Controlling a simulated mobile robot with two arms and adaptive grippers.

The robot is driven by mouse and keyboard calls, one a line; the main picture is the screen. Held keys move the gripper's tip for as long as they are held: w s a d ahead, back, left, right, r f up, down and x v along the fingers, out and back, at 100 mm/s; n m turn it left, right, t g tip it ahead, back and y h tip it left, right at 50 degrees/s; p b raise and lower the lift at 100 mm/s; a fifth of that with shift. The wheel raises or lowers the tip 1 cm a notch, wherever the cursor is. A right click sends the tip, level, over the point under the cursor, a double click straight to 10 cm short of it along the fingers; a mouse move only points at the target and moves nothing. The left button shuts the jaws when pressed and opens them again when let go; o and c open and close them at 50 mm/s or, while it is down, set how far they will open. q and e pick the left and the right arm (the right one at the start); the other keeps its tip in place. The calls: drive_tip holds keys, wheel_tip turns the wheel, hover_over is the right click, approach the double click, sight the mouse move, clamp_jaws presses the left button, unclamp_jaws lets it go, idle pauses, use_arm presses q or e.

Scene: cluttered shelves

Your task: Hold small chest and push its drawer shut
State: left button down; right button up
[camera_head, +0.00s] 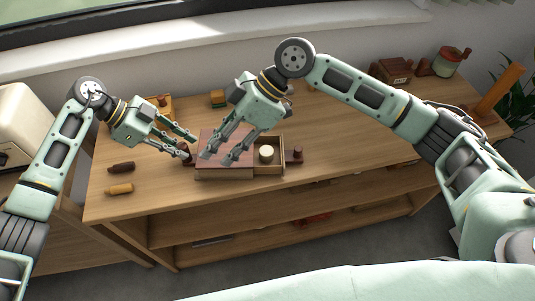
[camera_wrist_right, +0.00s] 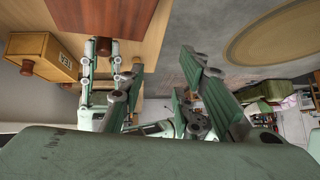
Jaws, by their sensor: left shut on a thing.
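The small chest (camera_head: 240,172) sits on the wooden top, with a reddish-brown lid and a lighter wooden body. Its drawer (camera_head: 281,171) stands open to the right, with a dark knob (camera_head: 297,155) at its end and a round cream-topped item (camera_head: 266,152) inside. My left gripper (camera_head: 189,146) is shut on a dark brown knob (camera_head: 187,157) at the chest's left side; the knob also shows in the right wrist view (camera_wrist_right: 103,46). My right gripper (camera_head: 221,156) is open above the lid, left of the drawer; contact cannot be told. Its fingers (camera_wrist_right: 170,85) are apart and empty.
Two small bottles (camera_head: 121,167) (camera_head: 119,189) lie at the left. A yellow box (camera_wrist_right: 40,58) stands behind my left gripper. A brown box (camera_head: 392,70), a green pot (camera_head: 452,61) and a wooden post (camera_head: 499,91) stand far right. The surface right of the drawer is clear.

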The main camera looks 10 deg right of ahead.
sight(298, 148)
drive_tip(key=w+d+f+h, duration=0.1)
drive_tip(key=d+h, duration=0.2)
drive_tip(key=d, duration=0.3)
drive_tip(key=w+d+f+m+t+h, duration=0.1)
drive_tip(key=d+h, duration=0.1)
drive_tip(key=d, duration=0.5)
drive_tip(key=d+f+m+h, duration=0.1)
drive_tip(key=d+h, duration=0.2)
drive_tip(key=d, duration=0.3)
drive_tip(key=shift+w+d+f+t+h, duration=0.1)
drive_tip(key=shift+w+d+t+h, duration=0.05)
drive_tip(key=shift+w+t+h, duration=0.2)
drive_tip(key=shift+d+f, duration=0.15)
drive_tip(key=shift+f, duration=3.35)
drive_tip(key=shift+c, duration=0.5)
clamp_jaws()
